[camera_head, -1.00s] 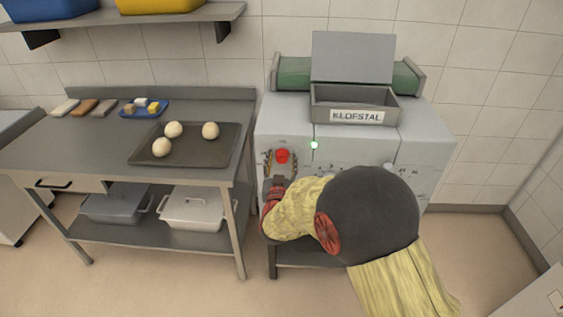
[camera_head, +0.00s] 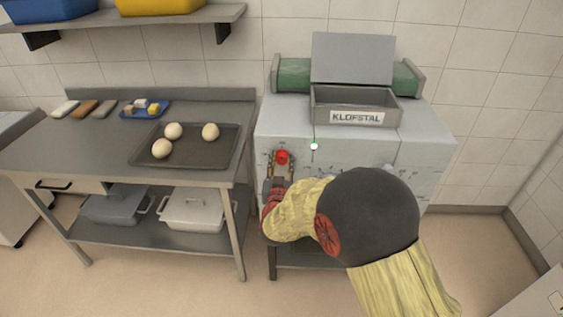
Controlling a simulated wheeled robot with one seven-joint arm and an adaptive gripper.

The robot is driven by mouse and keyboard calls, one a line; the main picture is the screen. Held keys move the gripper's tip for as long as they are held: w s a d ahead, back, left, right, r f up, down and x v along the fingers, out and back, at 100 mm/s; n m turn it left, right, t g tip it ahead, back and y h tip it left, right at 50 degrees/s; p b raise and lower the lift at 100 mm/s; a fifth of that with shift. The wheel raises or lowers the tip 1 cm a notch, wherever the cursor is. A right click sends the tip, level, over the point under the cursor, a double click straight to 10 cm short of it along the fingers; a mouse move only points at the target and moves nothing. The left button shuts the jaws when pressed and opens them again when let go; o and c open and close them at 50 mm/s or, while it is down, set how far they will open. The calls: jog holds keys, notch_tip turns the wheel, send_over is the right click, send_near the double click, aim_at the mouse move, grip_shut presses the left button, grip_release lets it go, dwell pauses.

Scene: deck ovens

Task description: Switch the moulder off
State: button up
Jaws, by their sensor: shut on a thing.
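The moulder (camera_head: 284,124) is a pale grey machine with a hopper labelled KLOFSTAL (camera_head: 356,117) and a raised grey lid. A red round control (camera_head: 282,157) sits on the left of its front face. A small round lamp (camera_head: 314,146) to the right of it looks whitish. My gripper (camera_head: 280,164) is at the red control, with a finger on either side of it, and is shut on it. My arm hides much of the lower front of the moulder.
A steel table (camera_head: 60,150) stands to the left, with a dark tray (camera_head: 200,152) of dough balls and a blue tray (camera_head: 134,114) on top. Lidded bins sit on its lower shelf. A wall shelf (camera_head: 210,12) holds blue and yellow crates. Floor is clear at right.

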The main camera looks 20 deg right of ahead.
jog(key=shift+n, duration=0.3)
jog(key=n+p, duration=0.2)
jog(key=shift+r+n, duration=0.1)
jog(key=shift+n, duration=0.3)
jog(key=n+p, duration=0.3)
jog(key=n, duration=0.2)
jog(key=shift+a, duration=0.15)
jog(key=n+p, duration=0.2)
jog(key=n, duration=0.3)
jog(key=shift+p, duration=0.4)
jog(key=shift+a+f+n+p, duration=0.15)
jog(key=shift+n+p, duration=0.4)
jog(key=shift+n, duration=0.55)
jog(key=shift+d+f+n+p, duration=0.15)
jog(key=shift+n+p, duration=0.4)
jog(key=shift+n, duration=0.55)
jog(key=shift+a, duration=0.1)
jog(key=o, duration=1.1)
jog(key=shift+w, duration=0.1)
jog(key=shift+o, duration=0.2)
